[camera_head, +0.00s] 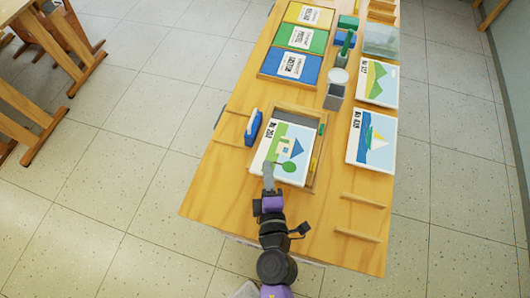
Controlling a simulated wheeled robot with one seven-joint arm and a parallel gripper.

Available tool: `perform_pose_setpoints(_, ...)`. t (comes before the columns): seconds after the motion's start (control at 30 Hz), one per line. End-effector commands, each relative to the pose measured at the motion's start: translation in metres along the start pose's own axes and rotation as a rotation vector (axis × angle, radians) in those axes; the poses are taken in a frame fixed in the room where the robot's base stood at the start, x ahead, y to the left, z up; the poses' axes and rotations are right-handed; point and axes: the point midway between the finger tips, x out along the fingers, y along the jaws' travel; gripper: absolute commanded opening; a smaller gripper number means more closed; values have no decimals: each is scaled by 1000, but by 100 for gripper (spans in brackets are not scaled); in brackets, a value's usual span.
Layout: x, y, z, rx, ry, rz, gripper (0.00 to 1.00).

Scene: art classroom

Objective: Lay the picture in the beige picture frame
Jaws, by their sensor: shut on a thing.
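A white-edged picture (281,152) with a blue-roofed house, a green tree and a printed label is at the table's middle. My gripper (268,176) is shut on its near left edge. The picture covers most of a beige picture frame (319,149) that lies on the table. The frame's far part shows a grey inside, and its right side shows too. The picture reaches past the frame's left side and is slightly turned against it. I cannot tell how high it is above the frame.
A blue-handled object (253,129) stands close left of the frame. Two other pictures, a boat (371,140) and mountains (377,83), lie to the right. Two rails (358,233) are at the near right. A grey container (335,92) and a coloured tray set (291,66) stand farther back.

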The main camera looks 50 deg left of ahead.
Motion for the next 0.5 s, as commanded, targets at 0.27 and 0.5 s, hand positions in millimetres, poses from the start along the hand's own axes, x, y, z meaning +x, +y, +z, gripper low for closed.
perform_pose_setpoints(0.27,19,3,7,-1,0,1,0)
perform_pose_setpoints(0.5,35,6,14,-1,0,1,0)
